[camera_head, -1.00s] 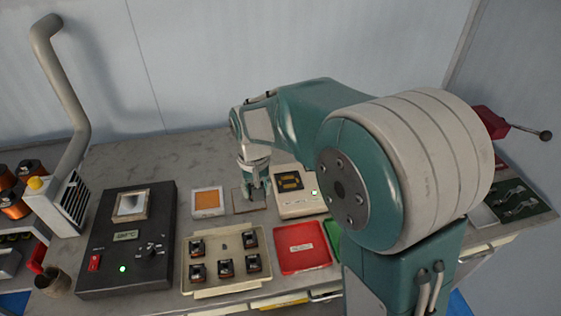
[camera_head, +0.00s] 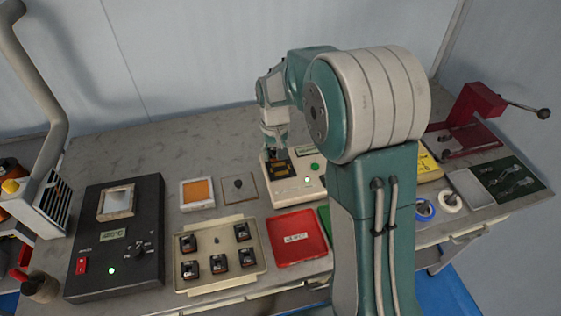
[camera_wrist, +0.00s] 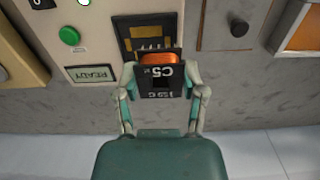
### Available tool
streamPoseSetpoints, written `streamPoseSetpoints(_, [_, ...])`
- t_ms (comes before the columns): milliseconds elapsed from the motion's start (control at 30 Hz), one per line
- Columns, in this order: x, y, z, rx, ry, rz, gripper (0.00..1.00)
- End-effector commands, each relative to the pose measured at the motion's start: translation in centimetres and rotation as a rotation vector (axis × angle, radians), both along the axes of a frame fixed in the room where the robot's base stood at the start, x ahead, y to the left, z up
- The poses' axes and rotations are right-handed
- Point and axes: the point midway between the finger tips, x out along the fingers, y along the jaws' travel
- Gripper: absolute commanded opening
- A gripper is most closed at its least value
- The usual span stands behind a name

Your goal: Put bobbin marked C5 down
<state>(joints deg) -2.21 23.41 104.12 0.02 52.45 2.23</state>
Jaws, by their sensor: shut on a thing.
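The bobbin marked C5 (camera_wrist: 160,70) has a black flange with white lettering and an orange copper winding. My gripper (camera_wrist: 163,91) is shut on it, one finger at each side. In the wrist view the bobbin overlaps the lower part of a black, yellow-marked socket on the white tester (camera_wrist: 98,28). I cannot tell whether it touches the socket. In the head view my gripper (camera_head: 277,150) is over the tester (camera_head: 301,186); the bobbin is hard to make out there. The tester has a green button (camera_wrist: 69,36) and a panel reading READY (camera_wrist: 91,73).
A square plate with a dark peg (camera_head: 249,197) and an orange pad in a white frame (camera_head: 197,207) lie left of the tester. In front are a tray (camera_head: 211,280) with several bobbins and a red tray (camera_head: 311,254). A black hot unit (camera_head: 81,279) stands at left.

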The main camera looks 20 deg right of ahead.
Motion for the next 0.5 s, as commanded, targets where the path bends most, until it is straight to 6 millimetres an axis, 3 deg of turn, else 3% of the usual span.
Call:
streamPoseSetpoints(100, [0.7, -1.0, -1.5, 0.000, 0.001, -0.001, 0.06])
streamPoseSetpoints(333, [1.5, -1.9, -2.9, 0.000, 0.000, -0.001, 0.06])
streamPoseSetpoints(500, [1.4, -1.9, -5.6, 0.000, 0.001, 0.000, 0.06])
